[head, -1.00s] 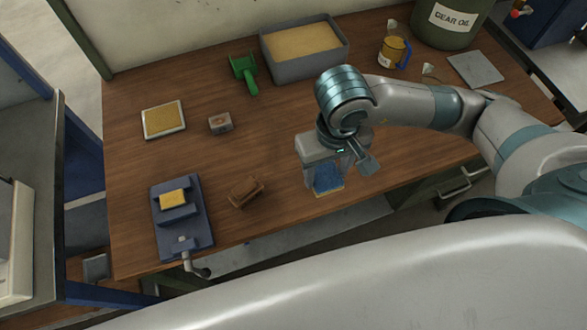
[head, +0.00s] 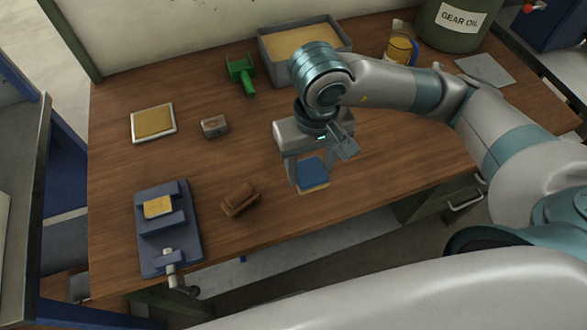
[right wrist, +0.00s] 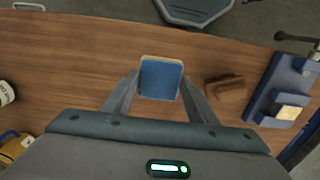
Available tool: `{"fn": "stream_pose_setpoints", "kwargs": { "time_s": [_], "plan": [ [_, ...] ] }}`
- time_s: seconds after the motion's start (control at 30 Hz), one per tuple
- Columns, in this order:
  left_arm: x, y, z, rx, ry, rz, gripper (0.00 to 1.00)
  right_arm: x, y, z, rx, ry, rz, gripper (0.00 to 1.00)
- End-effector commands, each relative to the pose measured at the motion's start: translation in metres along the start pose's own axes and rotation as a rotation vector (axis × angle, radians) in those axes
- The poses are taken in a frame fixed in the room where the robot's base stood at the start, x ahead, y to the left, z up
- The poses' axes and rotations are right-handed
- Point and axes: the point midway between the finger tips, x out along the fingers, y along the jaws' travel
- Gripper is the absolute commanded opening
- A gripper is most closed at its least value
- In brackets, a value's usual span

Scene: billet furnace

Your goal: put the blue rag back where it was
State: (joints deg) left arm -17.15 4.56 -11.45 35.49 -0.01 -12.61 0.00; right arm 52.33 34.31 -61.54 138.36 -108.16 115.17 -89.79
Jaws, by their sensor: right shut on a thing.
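The blue rag (head: 313,172) is a folded blue block with a yellowish edge. My right gripper (head: 308,182) is shut on it and holds it near the table's front edge, right of the brown brush-like block. In the right wrist view the blue rag (right wrist: 161,78) sits between the two fingertips (right wrist: 160,88). I cannot tell exactly how high above the wooden table (head: 350,215) it is. My left gripper does not show.
A blue vise (head: 165,228) holding a yellow block and a brown block (head: 239,198) stand at the front left. A yellow-topped tray (head: 153,122), small box (head: 214,126), green scoop (head: 242,72), sand bin (head: 345,42), mug (head: 402,46) and grey plate (head: 484,70) lie behind. The table's middle is clear.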

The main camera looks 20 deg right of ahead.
Motion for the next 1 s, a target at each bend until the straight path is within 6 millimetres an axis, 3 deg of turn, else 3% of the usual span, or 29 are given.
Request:
{"fn": "stream_pose_setpoints", "kwargs": {
  "time_s": [0.37, 0.77, 1.0],
  "plan": [
    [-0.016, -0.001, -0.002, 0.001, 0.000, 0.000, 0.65, 0.026, -0.020, -0.040, 0.001, -0.001, -0.001, 0.32],
    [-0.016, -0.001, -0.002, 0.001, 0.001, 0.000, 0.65, 0.029, -0.021, -0.041, -0.001, -0.001, 0.000, 0.32],
    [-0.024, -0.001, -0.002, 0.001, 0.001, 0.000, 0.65, 0.043, -0.021, -0.040, 0.001, -0.004, -0.001, 0.32]
  ]
}}
